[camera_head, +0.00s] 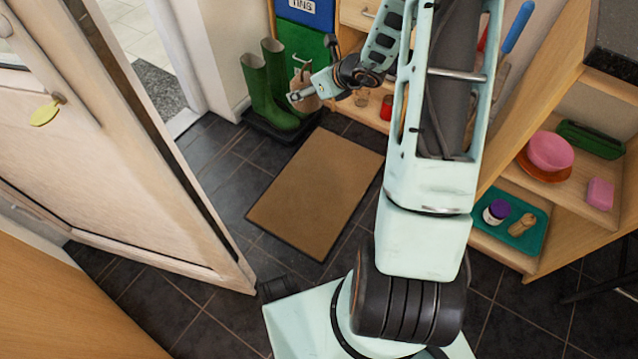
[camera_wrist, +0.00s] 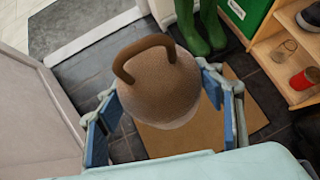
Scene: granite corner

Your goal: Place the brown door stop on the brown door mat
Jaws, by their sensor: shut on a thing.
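The brown door stop (camera_wrist: 158,88) is a rounded fabric bag with a darker brown loop handle on top. My gripper (camera_wrist: 160,98) is shut on it, with a blue-padded finger on either side. In the head view, my gripper (camera_head: 298,96) holds the door stop (camera_head: 304,84) beside the green boots, up beyond the mat's far edge in the picture. The brown door mat (camera_head: 318,190) lies flat and bare on the dark tiles. In the wrist view, the mat (camera_wrist: 190,138) shows below and behind the door stop, which hides part of it.
Green boots (camera_head: 268,88) stand on a dark tray at the back. An open door (camera_head: 100,150) is at left. Wooden shelves at right hold a teal tray (camera_head: 510,222) and a pink bowl (camera_head: 550,151). A red tin (camera_wrist: 303,79) and a glass stand on a back shelf.

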